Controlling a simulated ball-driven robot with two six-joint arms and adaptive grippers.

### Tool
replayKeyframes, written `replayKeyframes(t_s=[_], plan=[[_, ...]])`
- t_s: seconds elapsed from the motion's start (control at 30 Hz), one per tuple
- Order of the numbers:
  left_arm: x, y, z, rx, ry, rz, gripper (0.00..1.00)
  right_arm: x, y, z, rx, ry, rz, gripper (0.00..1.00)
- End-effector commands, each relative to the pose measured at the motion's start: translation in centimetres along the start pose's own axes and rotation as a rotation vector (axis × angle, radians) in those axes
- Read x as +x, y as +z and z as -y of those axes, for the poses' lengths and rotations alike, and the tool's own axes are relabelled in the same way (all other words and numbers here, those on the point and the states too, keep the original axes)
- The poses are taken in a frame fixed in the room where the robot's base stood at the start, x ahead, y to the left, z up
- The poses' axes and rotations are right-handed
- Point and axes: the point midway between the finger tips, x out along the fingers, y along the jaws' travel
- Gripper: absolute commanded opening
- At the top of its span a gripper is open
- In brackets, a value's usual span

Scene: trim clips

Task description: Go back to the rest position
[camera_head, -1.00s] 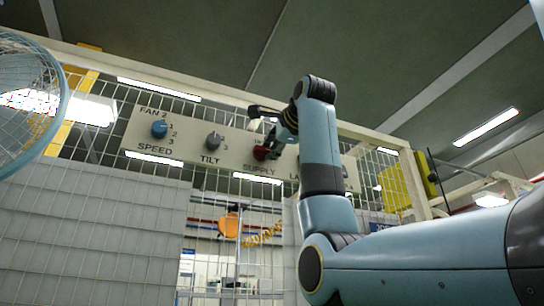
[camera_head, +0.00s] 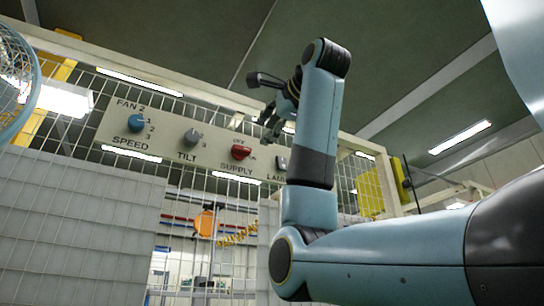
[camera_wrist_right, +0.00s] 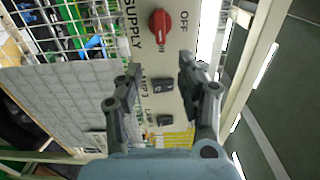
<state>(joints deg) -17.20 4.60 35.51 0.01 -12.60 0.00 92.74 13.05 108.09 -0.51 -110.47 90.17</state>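My right gripper (camera_head: 270,117) is up in front of the panel, above and to the right of the red SUPPLY knob (camera_head: 241,152) in the head view. In the right wrist view my right gripper (camera_wrist_right: 160,68) has its two fingers spread with nothing between them. The red knob (camera_wrist_right: 160,24) is beyond the fingertips and clear of them. Its white mark appears to point towards ON. My left gripper is in neither view.
A cream panel (camera_head: 215,150) on a wire grid carries a blue SPEED knob (camera_head: 136,123), a grey TILT knob (camera_head: 192,137) and a lamp switch (camera_head: 281,163). Two black switches, one a lamp switch (camera_wrist_right: 162,85), lie beyond my fingers. A blue fan cage (camera_head: 22,90) is at left.

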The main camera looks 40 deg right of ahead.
Motion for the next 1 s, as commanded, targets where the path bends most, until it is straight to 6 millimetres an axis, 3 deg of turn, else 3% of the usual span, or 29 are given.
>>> replayKeyframes(t_s=[0.23, 0.83, 0.93, 1.0], plan=[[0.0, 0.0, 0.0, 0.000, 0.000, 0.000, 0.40, -2.1, 0.0, 0.0, 0.000, 0.000, 0.000, 0.38], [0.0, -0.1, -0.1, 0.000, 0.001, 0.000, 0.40, -2.0, 0.1, -0.2, -0.004, 0.004, 0.000, 0.38], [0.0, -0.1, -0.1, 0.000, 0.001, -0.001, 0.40, -0.8, 0.5, -2.0, -0.042, 0.032, 0.003, 0.38], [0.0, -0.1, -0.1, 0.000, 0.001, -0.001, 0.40, 1.0, 1.2, -4.9, -0.107, 0.073, 0.008, 0.38]])
